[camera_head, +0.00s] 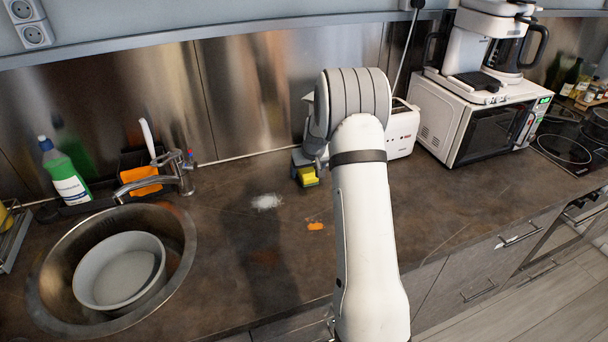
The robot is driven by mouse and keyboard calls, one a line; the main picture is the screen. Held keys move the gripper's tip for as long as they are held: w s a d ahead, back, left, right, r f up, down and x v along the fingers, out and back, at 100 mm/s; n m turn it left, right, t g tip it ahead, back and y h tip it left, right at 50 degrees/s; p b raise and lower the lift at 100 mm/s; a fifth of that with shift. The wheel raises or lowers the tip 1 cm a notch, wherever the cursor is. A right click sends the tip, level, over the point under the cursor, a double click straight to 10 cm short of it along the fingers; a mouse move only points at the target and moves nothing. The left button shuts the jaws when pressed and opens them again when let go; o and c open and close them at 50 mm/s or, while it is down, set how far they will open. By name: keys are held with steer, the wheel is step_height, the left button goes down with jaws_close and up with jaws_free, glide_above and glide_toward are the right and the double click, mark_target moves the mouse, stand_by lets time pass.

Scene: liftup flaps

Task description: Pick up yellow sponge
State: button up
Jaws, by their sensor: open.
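The yellow sponge (308,177) is on the dark countertop near the back wall, left of the white toaster. It shows yellow with a darker strip along its lower edge. My gripper (307,160) is at the far end of my arm, right at the sponge, with grey parts above and beside it. It is open. My arm and wrist hide much of the gripper, so I cannot tell whether the fingers touch the sponge or stand around it.
A white toaster (403,130) stands close right of my wrist, before a microwave (470,122) carrying a coffee maker. Left are a tap (180,172) and a sink (52,262) holding a bowl (122,272).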

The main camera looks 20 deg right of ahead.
mark_target(308, 172)
steer(key=c, duration=1)
steer(key=shift+r, duration=0.1)
step_height(308, 172, up, 10)
steer(key=shift+f+b, duration=0.1)
steer(key=shift+b, duration=0.65)
steer(key=o, duration=0.3)
steer(key=shift+c, duration=1.3)
